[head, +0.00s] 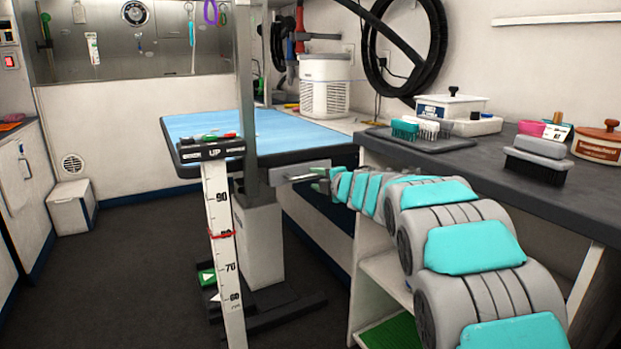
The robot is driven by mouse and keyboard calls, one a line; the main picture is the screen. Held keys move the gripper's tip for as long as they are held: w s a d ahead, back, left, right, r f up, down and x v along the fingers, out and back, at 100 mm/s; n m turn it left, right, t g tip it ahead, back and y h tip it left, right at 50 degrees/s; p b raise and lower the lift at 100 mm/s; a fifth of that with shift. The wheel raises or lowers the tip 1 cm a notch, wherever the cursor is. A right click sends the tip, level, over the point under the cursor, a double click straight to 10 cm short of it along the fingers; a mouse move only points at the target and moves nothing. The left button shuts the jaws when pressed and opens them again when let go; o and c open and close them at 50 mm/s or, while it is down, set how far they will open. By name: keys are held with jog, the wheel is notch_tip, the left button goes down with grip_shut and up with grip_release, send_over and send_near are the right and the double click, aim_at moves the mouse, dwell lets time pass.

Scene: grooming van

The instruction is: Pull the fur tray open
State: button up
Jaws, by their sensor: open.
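A flat grey metal front with a thin bar handle, which looks like the fur tray (309,166), sits under the front edge of the blue-topped grooming table (176,156). It appears closed or nearly closed, but I cannot tell exactly. My arm reaches from the lower right to this front. My gripper (318,182) is small in view and open, at the right end of the bar handle. I cannot tell whether the fingers are around the handle or only beside it. The table's post and my arm hide parts of the tray.
A height-scale post (221,250) and an upright pole (246,90) stand left of the tray. A dark counter (480,165) with brushes and containers runs along the right, close to my arm. The dark floor (130,270) at left is clear.

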aim_at(309, 177)
jog(key=shift+x, duration=1.2)
jog(key=shift+w+a+f, duration=0.1)
jog(key=shift+w+a, duration=0.35)
jog(key=shift+w, duration=0.15)
grip_shut()
jog(key=shift+f, duration=0.1)
